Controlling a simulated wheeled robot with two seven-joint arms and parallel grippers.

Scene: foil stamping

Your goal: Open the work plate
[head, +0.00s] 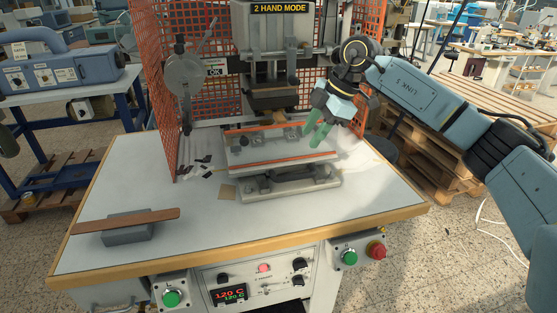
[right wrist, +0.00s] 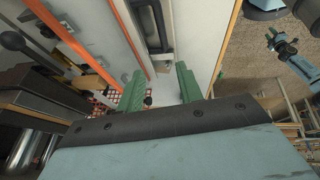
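The work plate (head: 275,150) is a grey plate with orange strips along its long edges, above a grey base (head: 290,188) under the press head. It looks roughly level. My right gripper (head: 318,133) has green fingers and is at the plate's right end. In the right wrist view the fingers (right wrist: 160,88) are apart, with an orange strip (right wrist: 130,40) near one of them. A small dark knob (right wrist: 148,101) shows close to that finger; I cannot tell whether they touch. A pale blue gripper-like part (right wrist: 282,42) at upper right may be my left gripper; its fingers are unclear.
The press head (head: 272,85) stands over the plate, with orange mesh guards (head: 168,90) around it. A brown strip (head: 125,220) lies on a grey block (head: 128,233) at the table's front left. Dark scraps lie left of the base. The front tabletop is mostly clear.

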